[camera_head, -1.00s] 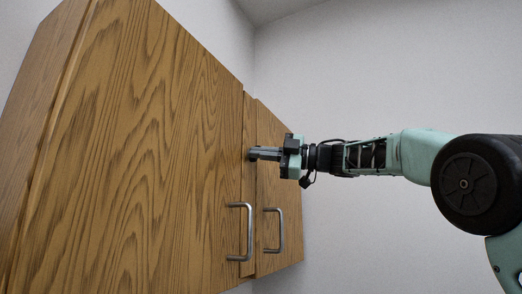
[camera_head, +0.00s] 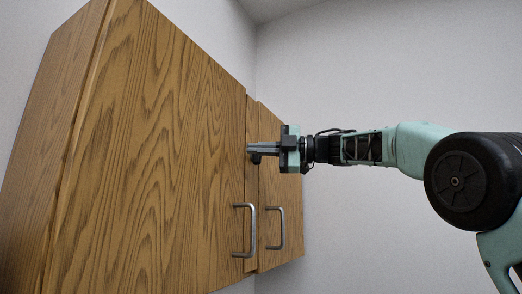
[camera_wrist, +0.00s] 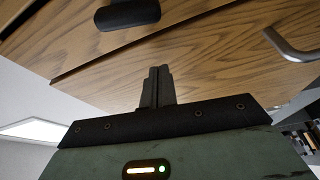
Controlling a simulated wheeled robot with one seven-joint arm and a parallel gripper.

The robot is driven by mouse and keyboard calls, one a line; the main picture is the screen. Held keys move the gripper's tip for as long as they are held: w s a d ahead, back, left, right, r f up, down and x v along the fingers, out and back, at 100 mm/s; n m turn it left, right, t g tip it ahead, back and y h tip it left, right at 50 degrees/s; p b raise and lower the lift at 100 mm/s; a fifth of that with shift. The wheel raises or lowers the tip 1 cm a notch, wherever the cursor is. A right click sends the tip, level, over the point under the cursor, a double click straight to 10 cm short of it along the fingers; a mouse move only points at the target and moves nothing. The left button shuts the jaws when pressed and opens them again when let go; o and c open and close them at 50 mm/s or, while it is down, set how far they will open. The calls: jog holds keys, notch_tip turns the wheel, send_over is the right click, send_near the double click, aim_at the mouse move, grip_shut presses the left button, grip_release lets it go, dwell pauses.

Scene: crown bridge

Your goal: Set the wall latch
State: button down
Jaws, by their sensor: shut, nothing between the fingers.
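A wooden wall cabinet (camera_head: 160,150) has two doors with a narrow strip between them. A small dark rounded piece (camera_head: 256,159), which looks like the latch, sits at the strip by my fingertips. A dark rounded bar, likely the same latch (camera_wrist: 128,14), shows at the top of the wrist view against the wood. My gripper (camera_head: 250,149) is shut and empty, its fingers pointing left at the cabinet front just above the dark piece. In the wrist view its closed fingers (camera_wrist: 157,72) stand apart from the bar in the picture. I cannot tell whether they touch the wood.
Two metal door handles, a left one (camera_head: 245,230) and a right one (camera_head: 274,228), stand out below my gripper. One handle (camera_wrist: 290,45) shows at the right of the wrist view. The space before the plain wall (camera_head: 380,70) is open above my arm.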

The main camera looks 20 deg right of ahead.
jog(key=b+v, duration=0.3)
jog(key=v, duration=0.6)
jog(key=shift+w+d+f, duration=0.15)
jog(key=shift+d+f, duration=0.1)
jog(key=shift+d, duration=0.15)
